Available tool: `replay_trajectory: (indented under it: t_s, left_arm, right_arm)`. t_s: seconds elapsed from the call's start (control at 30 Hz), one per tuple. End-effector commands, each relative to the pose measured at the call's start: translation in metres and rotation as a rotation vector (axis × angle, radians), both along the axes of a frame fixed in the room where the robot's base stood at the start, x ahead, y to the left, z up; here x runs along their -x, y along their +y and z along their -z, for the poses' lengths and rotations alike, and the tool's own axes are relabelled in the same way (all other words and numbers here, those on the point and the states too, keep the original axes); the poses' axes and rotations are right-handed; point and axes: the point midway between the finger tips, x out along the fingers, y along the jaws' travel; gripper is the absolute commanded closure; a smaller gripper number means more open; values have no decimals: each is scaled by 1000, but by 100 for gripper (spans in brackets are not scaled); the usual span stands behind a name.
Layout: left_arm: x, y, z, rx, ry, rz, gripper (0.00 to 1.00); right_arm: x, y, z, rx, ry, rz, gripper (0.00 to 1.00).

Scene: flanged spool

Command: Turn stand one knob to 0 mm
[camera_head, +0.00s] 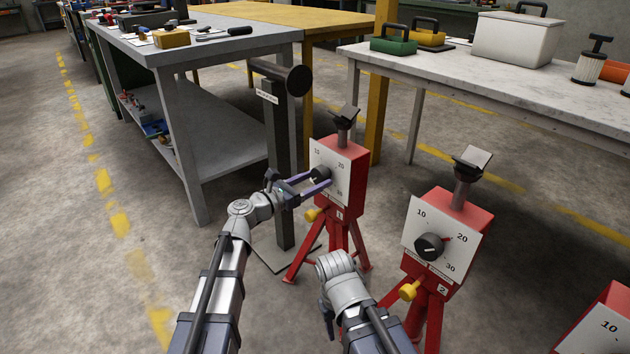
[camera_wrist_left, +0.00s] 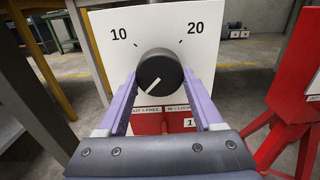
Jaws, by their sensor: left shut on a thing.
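Stand one (camera_head: 350,167) is a red stand on legs with a white dial plate (camera_head: 318,150) marked 10, 20 and 30. Its black round knob (camera_head: 320,173) sits on the plate. My left gripper (camera_head: 318,184) is shut on this knob, with purple fingers on either side. In the left wrist view the knob (camera_wrist_left: 160,72) shows a white pointer line aimed at lower left, below the 10 mark. The 0 mark is not visible. A yellow knob (camera_head: 312,215) sits low on the stand. My right arm is low in the head view; its jaws cannot be made out.
Stand two (camera_head: 466,215) is close on the right, with its own black knob (camera_head: 430,246) and yellow knob (camera_head: 409,291). A third red stand (camera_head: 605,320) is at the lower right. A dark post (camera_head: 281,150) stands just behind my left gripper. Workbenches stand behind.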

Motion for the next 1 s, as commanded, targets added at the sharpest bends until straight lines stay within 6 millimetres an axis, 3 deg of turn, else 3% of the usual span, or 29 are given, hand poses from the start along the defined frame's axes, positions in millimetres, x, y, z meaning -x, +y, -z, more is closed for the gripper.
replay_trajectory:
  t_s: [0.17, 0.2, 0.43, 0.73, 1.0]
  left_arm:
    - [1, 0, 0, 1, 2, 1, 88]
    - [1, 0, 0, 0, 1, 1, 29]
    - [0, 0, 0, 1, 1, 1, 3]
    - [3, 3, 0, 0, 0, 0, 3]
    - [30, 33, 0, 0, 0, -2, 3]
  right_arm:
    - [0, 0, 0, 0, 0, 0, 50]
    - [0, 0, 0, 0, 0, 0, 50]
    - [0, 0, 0, 0, 0, 0, 50]
    - [0, 0, 0, 0, 0, 0, 50]
    - [0, 0, 0, 0, 0, 0, 50]
